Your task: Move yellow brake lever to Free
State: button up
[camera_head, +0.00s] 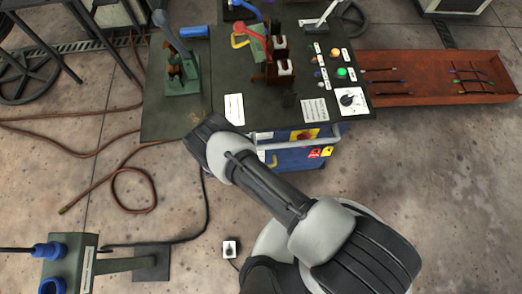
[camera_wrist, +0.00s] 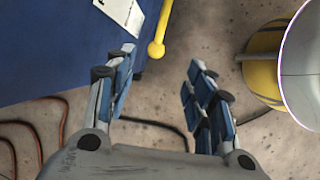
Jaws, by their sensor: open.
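A yellow rod with a round knob (camera_wrist: 157,48), which looks like the yellow brake lever, stands beside a blue cabinet face in the wrist view. Its upper end runs out of the picture, and no Free marking is readable. My gripper (camera_wrist: 162,60) is open and empty, with its blue-padded fingers apart. The knob shows between and just beyond the fingertips; I cannot tell the distance in depth. In the head view my dark wrist is near the bench's front edge, and the fingers and this lever are not distinguishable.
A rust-red tray (camera_head: 430,97) holds cables at right. Hoses (camera_head: 130,172) lie on the floor at left.

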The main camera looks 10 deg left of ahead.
jog(key=b+x, duration=0.8)
jog(key=x, duration=0.9)
jog(key=shift+w+d+f, duration=0.1)
jog(key=shift+d, duration=0.05)
grip_shut()
